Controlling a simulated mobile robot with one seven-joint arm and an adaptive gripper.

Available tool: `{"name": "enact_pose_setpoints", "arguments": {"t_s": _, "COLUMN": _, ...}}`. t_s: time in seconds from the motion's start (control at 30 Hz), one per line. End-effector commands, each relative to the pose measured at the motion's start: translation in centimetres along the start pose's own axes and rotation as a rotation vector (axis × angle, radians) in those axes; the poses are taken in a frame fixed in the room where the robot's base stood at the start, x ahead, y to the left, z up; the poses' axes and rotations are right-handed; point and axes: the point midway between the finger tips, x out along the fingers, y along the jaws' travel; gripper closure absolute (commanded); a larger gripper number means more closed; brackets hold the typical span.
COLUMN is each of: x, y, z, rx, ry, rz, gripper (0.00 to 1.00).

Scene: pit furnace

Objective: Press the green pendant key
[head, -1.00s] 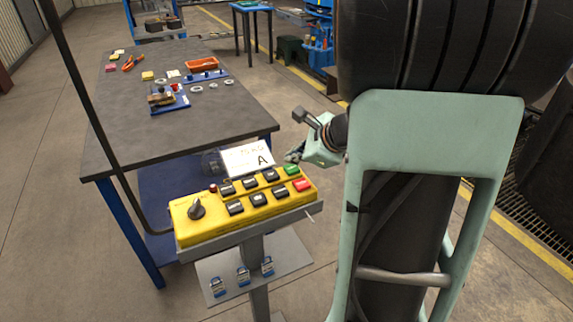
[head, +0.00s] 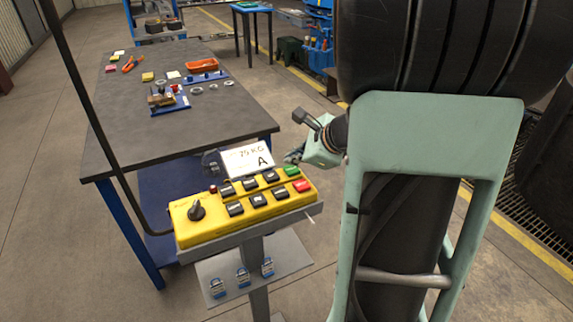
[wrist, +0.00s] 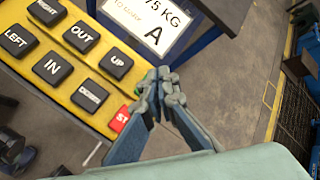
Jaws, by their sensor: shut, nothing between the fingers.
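The yellow pendant box (head: 232,222) stands on a grey post with a dark rotary knob, a small red button and rows of keys. Its green key (head: 291,170) is at the far right corner, just behind the red key (head: 303,186). In the wrist view only a sliver of the green key (wrist: 150,75) shows; the fingers hide the rest. My gripper (head: 293,157) is shut and empty, close to the green key on its far right side. The fingertips also show in the wrist view (wrist: 164,78). Whether they touch the key I cannot tell.
A white card marked A (head: 248,160) stands at the box's back edge, close left of my fingers. A workbench (head: 205,122) with parts and a red tray (head: 202,65) lies behind. Floor right of the fingers is clear.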

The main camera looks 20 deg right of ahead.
Motion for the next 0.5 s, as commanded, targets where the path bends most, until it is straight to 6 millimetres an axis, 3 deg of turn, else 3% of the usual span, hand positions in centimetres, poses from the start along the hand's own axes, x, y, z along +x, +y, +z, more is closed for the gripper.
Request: {"name": "enact_pose_setpoints", "arguments": {"t_s": 0.5, "x": 0.58, "y": 0.4, "z": -0.44, "rx": 0.0, "ry": 0.0, "rz": -0.001, "gripper": 1.0}}
